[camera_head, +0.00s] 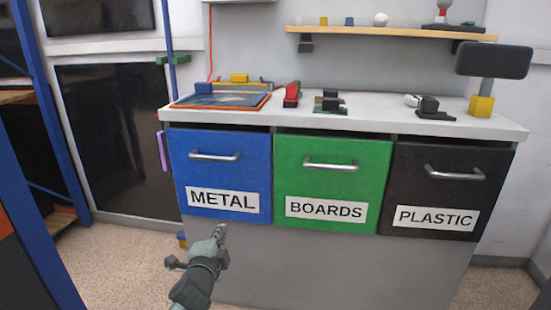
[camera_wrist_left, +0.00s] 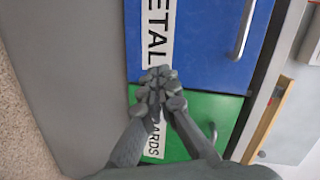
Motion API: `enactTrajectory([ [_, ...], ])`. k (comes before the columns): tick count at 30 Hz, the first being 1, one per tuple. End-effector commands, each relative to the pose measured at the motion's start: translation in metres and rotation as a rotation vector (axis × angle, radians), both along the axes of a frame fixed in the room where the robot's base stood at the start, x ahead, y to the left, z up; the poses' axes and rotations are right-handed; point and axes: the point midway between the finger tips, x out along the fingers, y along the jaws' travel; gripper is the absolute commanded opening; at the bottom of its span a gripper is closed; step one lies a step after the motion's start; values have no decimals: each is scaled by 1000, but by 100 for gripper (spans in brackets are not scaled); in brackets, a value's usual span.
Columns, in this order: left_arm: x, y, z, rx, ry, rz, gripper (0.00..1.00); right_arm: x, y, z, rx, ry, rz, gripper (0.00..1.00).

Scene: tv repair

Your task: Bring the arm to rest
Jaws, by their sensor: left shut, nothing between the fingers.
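My left gripper (camera_head: 220,231) is in front of the cabinet, below the METAL label of the blue drawer (camera_head: 220,170). It is shut and empty. In the left wrist view its fingers (camera_wrist_left: 158,82) meet at the tips, with the blue drawer (camera_wrist_left: 197,45) and the green drawer (camera_wrist_left: 200,112) behind them. Whether the fingertips touch the cabinet is not clear. My right gripper is in neither view.
The green BOARDS drawer (camera_head: 332,180) and black PLASTIC drawer (camera_head: 450,185) look closed. The white worktop (camera_head: 375,117) carries a blue-orange panel (camera_head: 222,100), a red item (camera_head: 292,94) and dark parts. A shelf (camera_head: 385,34) hangs above. Carpeted floor (camera_head: 115,250) shows at left.

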Motion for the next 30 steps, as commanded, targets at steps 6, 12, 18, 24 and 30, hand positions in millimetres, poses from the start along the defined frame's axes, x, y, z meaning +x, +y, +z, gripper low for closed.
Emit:
enactTrajectory([
  [6, -118, 48, -108, -395, 364, 305, 0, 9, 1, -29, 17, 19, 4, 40],
  [12, -247, 69, -175, -667, 655, 605, 0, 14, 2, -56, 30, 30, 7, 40],
  [18, -339, 73, -198, -808, 835, 816, 0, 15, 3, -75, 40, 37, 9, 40],
  [24, -364, 72, -203, -842, 882, 876, 0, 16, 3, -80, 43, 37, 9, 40],
  [30, -364, 72, -203, -842, 882, 876, 0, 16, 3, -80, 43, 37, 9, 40],
])
